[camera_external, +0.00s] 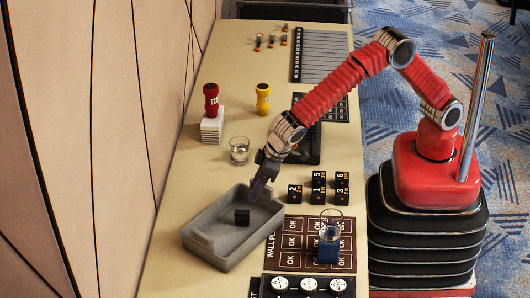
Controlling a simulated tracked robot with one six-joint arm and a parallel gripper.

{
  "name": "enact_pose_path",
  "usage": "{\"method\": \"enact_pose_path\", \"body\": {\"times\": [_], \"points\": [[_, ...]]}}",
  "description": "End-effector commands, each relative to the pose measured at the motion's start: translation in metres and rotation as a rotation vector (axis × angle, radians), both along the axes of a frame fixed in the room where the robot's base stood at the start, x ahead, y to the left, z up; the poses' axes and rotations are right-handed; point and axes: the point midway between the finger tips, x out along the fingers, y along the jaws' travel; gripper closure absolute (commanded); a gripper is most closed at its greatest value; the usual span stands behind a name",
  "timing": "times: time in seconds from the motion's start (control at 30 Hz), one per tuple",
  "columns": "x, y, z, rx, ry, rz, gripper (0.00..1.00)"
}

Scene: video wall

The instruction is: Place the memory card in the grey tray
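The grey tray (222,258) lies on the near part of the table, toward the left edge. A small black square-shaped object (241,217) is inside it; whether this is the memory card or a block, I cannot tell. My gripper (258,190) points down over the far right part of the tray, above and behind the black object and apart from it. Its tip looks dark purple. The view is too small to show whether the fingers are open or hold something. I cannot clearly identify the memory card anywhere.
Black numbered cubes (318,190) stand right of the tray. A glass with a blue object (329,246) is on a brown OK-marked board (290,242). An empty-looking glass (239,150), a red bottle (211,100) on a white stack (212,128) and a yellow bottle (263,97) stand farther back.

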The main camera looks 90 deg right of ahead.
Motion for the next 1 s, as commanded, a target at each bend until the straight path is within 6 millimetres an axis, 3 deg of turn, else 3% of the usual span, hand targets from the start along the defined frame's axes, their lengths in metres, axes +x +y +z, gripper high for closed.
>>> {"method": "enact_pose_path", "body": {"times": [1.0], "points": [[-0.0031,-0.0026,0.0088,0.0,0.0,-0.001,0.65]]}}
